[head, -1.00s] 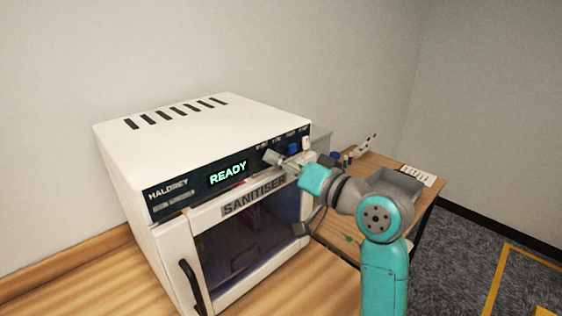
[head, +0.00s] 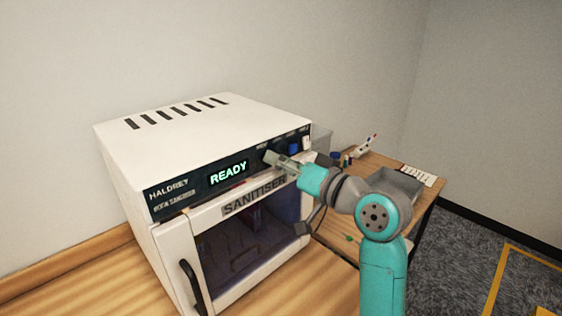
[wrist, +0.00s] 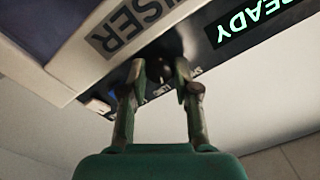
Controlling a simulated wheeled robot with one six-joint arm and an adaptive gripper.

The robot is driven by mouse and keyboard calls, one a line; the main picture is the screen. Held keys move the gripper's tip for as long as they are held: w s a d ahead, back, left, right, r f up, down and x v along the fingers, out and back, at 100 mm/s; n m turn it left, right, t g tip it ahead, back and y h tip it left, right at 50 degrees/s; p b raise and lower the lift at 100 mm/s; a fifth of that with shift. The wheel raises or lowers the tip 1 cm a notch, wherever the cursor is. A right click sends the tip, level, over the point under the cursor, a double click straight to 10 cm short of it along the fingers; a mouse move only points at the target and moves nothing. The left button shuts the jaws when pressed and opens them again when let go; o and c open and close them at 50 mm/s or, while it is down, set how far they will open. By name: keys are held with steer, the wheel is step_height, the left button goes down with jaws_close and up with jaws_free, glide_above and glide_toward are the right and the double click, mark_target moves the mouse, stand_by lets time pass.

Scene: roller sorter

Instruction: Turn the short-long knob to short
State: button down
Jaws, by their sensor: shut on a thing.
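The white sanitiser (head: 205,128) stands on the wooden counter, with a dark control panel along its top front and a lit READY display (head: 228,173). My gripper (head: 270,157) is at the panel, just right of the display. In the wrist view my gripper (wrist: 163,72) is shut on a dark round knob (wrist: 160,70) on the panel, below the SANITISER label. Part of the lettering beside the knob shows in the wrist view, upside down and partly hidden by the fingers. The knob's pointer direction cannot be made out.
A blue button (head: 293,149) and a white switch (head: 306,144) sit on the panel right of my gripper. The sanitiser door (head: 245,240) with its black handle (head: 191,286) is closed below. A side table holds a grey tray (head: 397,184) and small items.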

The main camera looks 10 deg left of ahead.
steer(key=n, duration=1)
steer(key=shift+h, duration=0.3)
steer(key=shift+n, duration=0.4)
steer(key=c, duration=1.1)
jaws_free()
steer(key=shift+c, duration=0.2)
steer(key=shift+s, duration=0.1)
steer(key=v, duration=1.2)
steer(key=shift+f, duration=0.1)
